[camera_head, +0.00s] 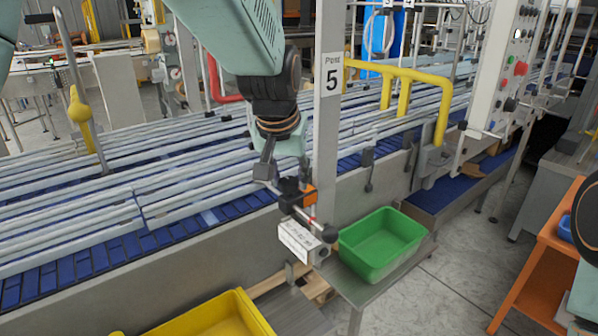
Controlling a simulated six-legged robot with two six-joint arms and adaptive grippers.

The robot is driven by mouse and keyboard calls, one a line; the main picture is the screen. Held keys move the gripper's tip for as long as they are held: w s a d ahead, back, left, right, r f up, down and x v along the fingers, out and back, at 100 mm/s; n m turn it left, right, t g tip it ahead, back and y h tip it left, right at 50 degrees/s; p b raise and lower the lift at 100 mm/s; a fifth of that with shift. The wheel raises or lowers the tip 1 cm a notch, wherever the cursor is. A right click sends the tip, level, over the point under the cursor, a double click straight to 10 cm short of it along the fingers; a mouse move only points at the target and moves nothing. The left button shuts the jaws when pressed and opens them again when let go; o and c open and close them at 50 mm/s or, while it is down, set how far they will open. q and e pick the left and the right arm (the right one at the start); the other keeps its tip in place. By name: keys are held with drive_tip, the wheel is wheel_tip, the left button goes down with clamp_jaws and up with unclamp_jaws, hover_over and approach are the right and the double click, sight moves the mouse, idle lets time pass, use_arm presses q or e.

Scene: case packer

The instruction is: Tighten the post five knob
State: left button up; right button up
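The post five (328,120) is a grey upright with a white "Post 5" sign, beside the conveyor. At its lower part sits a clamp with a black block (289,187) and an orange part (309,196). A rod with a red mark runs from it to a black ball (330,233) above a white label plate (296,241). Which black part is the knob is hard to tell. My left gripper (284,172) comes down from above, its fingers spread apart at the black block. Contact is not clear. My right gripper is out of view; part of my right arm shows at the right edge.
A green bin (378,262) stands on a low stand right of the clamp. A yellow bin (215,318) is at the bottom. The railed blue conveyor (110,258) lies behind. A yellow pipe rail (405,76) and a control panel (505,75) stand to the right.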

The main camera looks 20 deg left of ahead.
use_arm(q)
drive_tip(key=shift+w+a+f, duration=0.1)
drive_tip(key=shift+a, duration=0.1)
drive_tip(key=shift+c, duration=0.8)
drive_tip(key=shift+d, duration=0.2)
drive_tip(key=shift+c, duration=1.4)
drive_tip(key=shift+a, duration=0.1)
drive_tip(key=shift+c, duration=0.7)
